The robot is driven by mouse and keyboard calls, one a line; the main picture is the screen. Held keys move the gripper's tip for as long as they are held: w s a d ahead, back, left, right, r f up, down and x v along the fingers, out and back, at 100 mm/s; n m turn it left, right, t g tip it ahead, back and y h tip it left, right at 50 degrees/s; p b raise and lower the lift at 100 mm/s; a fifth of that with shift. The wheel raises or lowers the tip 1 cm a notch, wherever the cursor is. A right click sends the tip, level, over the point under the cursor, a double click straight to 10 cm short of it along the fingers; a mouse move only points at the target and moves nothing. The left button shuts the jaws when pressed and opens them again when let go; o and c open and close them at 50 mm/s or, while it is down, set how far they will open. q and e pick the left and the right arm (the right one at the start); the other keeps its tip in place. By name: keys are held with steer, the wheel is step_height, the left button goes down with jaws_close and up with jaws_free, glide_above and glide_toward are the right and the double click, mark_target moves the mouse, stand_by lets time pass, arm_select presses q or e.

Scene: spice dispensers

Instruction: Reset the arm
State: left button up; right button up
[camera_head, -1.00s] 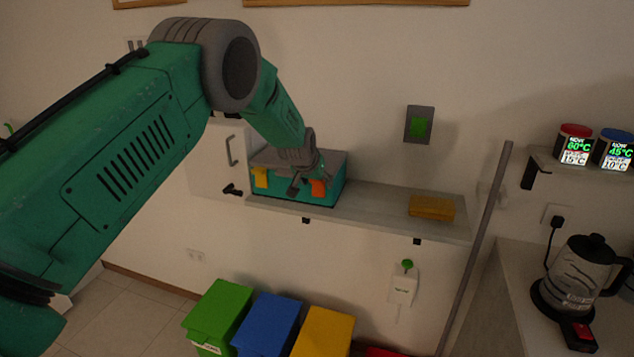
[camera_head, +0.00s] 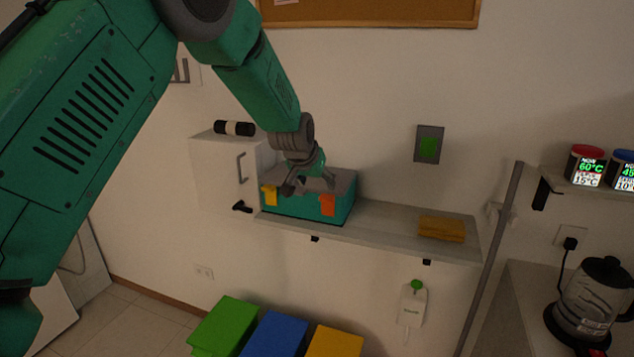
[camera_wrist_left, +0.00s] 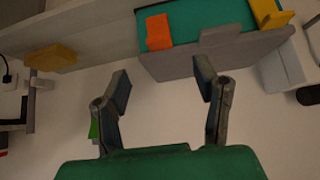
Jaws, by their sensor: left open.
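My left arm reaches in from the left in the head view. The box has a yellow latch (camera_head: 270,195) and an orange latch (camera_head: 328,205). In the left wrist view the open fingers (camera_wrist_left: 160,90) have nothing between them but pale wall. The box (camera_wrist_left: 208,40) shows there beyond the fingertips, at the top right. I cannot tell whether a finger touches the box. My right gripper is not in view.
A yellow block (camera_head: 442,228) lies on the shelf (camera_head: 385,228). A white cabinet (camera_head: 222,165) adjoins the shelf's left end. A grey pole (camera_head: 490,255) stands to the right, near a kettle (camera_head: 587,300). Green (camera_head: 222,325), blue (camera_head: 275,335) and yellow (camera_head: 335,343) bins stand below.

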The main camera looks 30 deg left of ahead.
arm_select(q)
steer(key=shift+a, duration=0.1)
stand_by(0.3)
steer(key=s+d+f+g+b, duration=0.1)
steer(key=s+d+f+b, duration=0.3)
steer(key=f, duration=0.6)
steer(key=s+d+f+m+g+b, duration=0.1)
steer(key=s+f, duration=0.6)
steer(key=f, duration=0.3)
steer(key=s+d+f+g+b, duration=0.1)
steer(key=s+d+f+b, duration=0.3)
steer(key=f, duration=0.6)
steer(key=s+d+f+g+b, duration=0.1)
steer(key=s+f+b, duration=0.1)
steer(key=s+f, duration=0.4)
steer(key=s+d+f+m+g+h+b, duration=0.1)
steer(key=s+f, duration=0.5)
steer(key=s, duration=0.9)
steer(key=s+d+f+m+g+b, duration=0.1)
steer(key=s+d+f+g+b, duration=0.1)
steer(key=s+f, duration=0.4)
steer(key=s+d+b, duration=0.1)
steer(key=s+b, duration=0.1)
steer(key=s, duration=0.2)
steer(key=shift+s+d+h, duration=0.25)
steer(key=shift+s+h, duration=0.05)
steer(key=shift+h, duration=0.1)
